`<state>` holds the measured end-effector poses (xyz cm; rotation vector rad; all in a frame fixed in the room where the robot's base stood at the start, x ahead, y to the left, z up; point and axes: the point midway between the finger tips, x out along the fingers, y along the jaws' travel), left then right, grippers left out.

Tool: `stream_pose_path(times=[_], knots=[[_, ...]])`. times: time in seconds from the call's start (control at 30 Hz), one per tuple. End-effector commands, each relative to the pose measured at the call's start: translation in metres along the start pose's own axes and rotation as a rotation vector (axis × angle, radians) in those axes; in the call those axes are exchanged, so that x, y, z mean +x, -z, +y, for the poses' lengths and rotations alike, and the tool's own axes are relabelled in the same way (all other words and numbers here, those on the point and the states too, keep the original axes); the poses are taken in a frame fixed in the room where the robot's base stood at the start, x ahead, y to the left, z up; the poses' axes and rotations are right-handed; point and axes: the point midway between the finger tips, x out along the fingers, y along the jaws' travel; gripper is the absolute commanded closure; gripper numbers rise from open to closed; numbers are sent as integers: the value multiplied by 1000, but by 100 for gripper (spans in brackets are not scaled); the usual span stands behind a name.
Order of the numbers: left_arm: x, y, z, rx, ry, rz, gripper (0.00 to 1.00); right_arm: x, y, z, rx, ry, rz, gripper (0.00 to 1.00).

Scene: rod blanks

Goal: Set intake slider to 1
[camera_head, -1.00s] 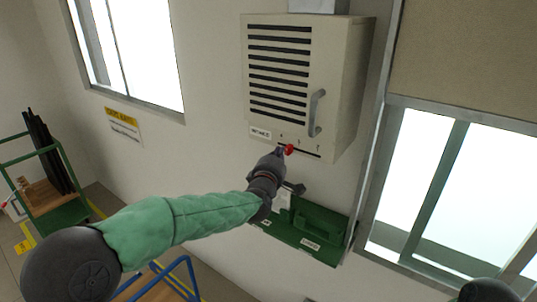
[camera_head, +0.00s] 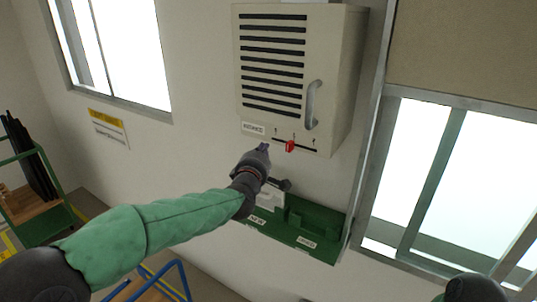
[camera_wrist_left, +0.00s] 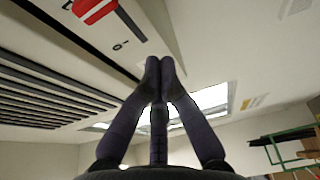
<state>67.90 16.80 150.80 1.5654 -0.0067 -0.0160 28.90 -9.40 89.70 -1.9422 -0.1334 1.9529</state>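The intake slider is a red knob (camera_head: 290,146) in a dark slot along the bottom of the beige vent box (camera_head: 340,100). The knob sits near the middle of the marks above the slot; the digits are too small to read surely. It also shows at the top of the left wrist view (camera_wrist_left: 95,10), where a "0" mark is visible. My left gripper (camera_head: 264,148) is just left of the knob, apart from it. In the left wrist view its fingertips (camera_wrist_left: 160,66) meet with nothing between them. My right gripper is out of view.
A green tray (camera_head: 325,250) with labels is on the wall below the box. A handle (camera_head: 313,105) is on the box front. A window (camera_head: 430,180) is at the right. A green cart (camera_head: 40,225) with dark rods stands at the left; a blue frame (camera_head: 178,276) is below.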

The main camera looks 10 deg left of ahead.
Motion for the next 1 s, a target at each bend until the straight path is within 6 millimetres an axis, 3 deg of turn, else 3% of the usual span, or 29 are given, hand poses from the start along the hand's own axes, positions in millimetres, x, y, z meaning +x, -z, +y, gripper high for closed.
stream_pose_path(times=[0.4, 0.7, 0.77, 0.87, 1.0], knots=[[-66, 0, 2, -2, -4, 0, 100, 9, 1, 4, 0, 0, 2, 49], [-84, -1, -4, 8, 7, -2, 100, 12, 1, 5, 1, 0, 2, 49], [-82, -3, -18, 27, 26, -6, 100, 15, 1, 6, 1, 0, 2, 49], [-74, -7, -61, 90, 85, -22, 100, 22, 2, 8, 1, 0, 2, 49], [-65, -15, -150, 221, 209, -70, 100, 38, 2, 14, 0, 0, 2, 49]])
